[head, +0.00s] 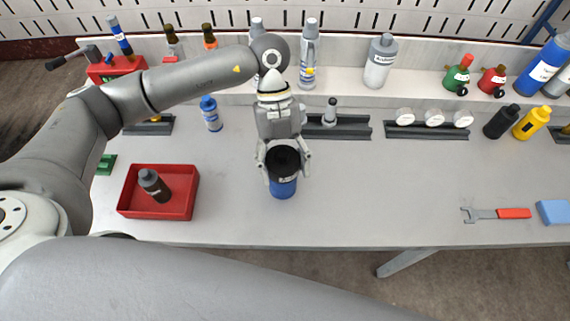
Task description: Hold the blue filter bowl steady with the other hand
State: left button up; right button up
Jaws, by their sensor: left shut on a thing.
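The blue filter bowl (284,188) stands upright on the grey workbench, left of the middle of the head view. The gripper body hides part of the bowl's far side. My right gripper is not in view; a large grey arm link of mine crosses the bottom of the picture.
A red tray (190,193) with a dark brown bottle (155,186) lies to the left. A wrench with a red handle (513,213) and a blue block (553,212) lie at the right. Bottles and grey racks (338,128) line the back.

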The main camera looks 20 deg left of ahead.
pick_arm(q)
jog(key=shift+m, duration=0.3)
jog(key=m, duration=0.1)
jog(key=m+y+b, duration=0.2)
jog(key=m, duration=0.1)
jog(key=shift+a+f+g, duration=0.25)
jog(key=shift+g, duration=0.15)
jog(key=shift+m+y+b, duration=0.3)
jog(key=shift+m+b, duration=0.2)
jog(key=shift+m, duration=0.1)
jog(key=shift+s+a+r+m+y, duration=0.1)
jog(key=shift+r+m+y, duration=0.1)
jog(key=shift+m+y, duration=0.15)
jog(key=o, duration=1.3)
